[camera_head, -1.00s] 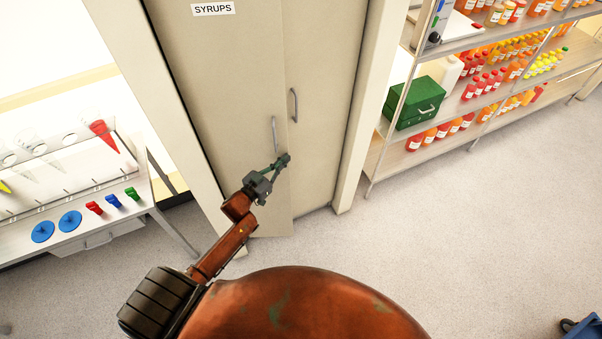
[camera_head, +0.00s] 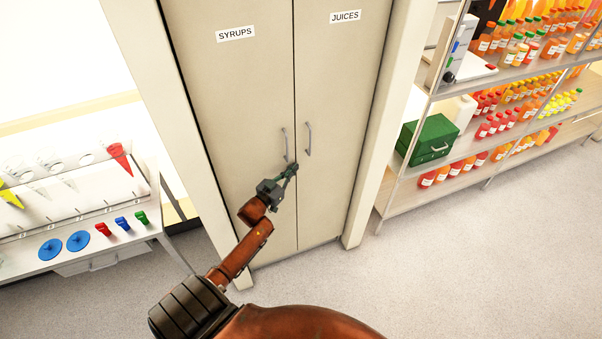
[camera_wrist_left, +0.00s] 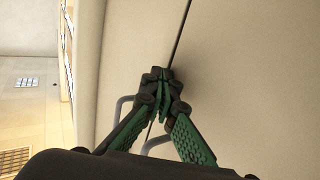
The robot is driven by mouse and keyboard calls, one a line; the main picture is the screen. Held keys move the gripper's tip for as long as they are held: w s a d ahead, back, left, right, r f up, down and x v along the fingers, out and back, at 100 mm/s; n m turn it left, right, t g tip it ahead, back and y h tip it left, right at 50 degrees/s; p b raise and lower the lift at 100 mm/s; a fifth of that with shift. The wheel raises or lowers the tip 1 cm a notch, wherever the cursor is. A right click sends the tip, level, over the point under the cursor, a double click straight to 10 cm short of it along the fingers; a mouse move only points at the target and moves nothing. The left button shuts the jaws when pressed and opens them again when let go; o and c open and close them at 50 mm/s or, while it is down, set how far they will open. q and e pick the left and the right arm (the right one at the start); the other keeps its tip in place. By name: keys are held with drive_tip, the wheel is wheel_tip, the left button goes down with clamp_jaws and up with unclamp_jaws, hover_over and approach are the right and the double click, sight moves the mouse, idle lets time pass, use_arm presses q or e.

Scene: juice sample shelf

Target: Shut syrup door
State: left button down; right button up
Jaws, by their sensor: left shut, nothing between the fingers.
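The syrup door (camera_head: 240,95) is the left door of a beige cabinet, under a SYRUPS label (camera_head: 236,34). It looks flush with the right door (camera_head: 336,95), labelled JUICES, with only a thin dark seam between them. Each door has a grey vertical handle near the seam, the syrup handle (camera_head: 285,144) on the left. My left gripper (camera_head: 294,167) is shut and empty, at the seam just below the handles. In the left wrist view its fingertips (camera_wrist_left: 161,76) meet over the seam; contact with the door is hard to tell. My right gripper is not in view.
A white table (camera_head: 100,235) with funnels, blue discs and coloured clips stands at the left. A metal shelf (camera_head: 470,165) with many bottles and a green case (camera_head: 427,139) stands at the right. The floor (camera_head: 450,270) before the cabinet is clear.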

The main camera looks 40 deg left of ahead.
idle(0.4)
use_arm(q)
drive_tip(key=s+d+p, duration=0.1)
drive_tip(key=s+d, duration=0.5)
drive_tip(key=d, duration=0.6)
drive_tip(key=shift+s+d+p, duration=0.2)
drive_tip(key=shift+s+p, duration=0.05)
drive_tip(key=shift+p, duration=0.15)
drive_tip(key=shift+f, duration=0.1)
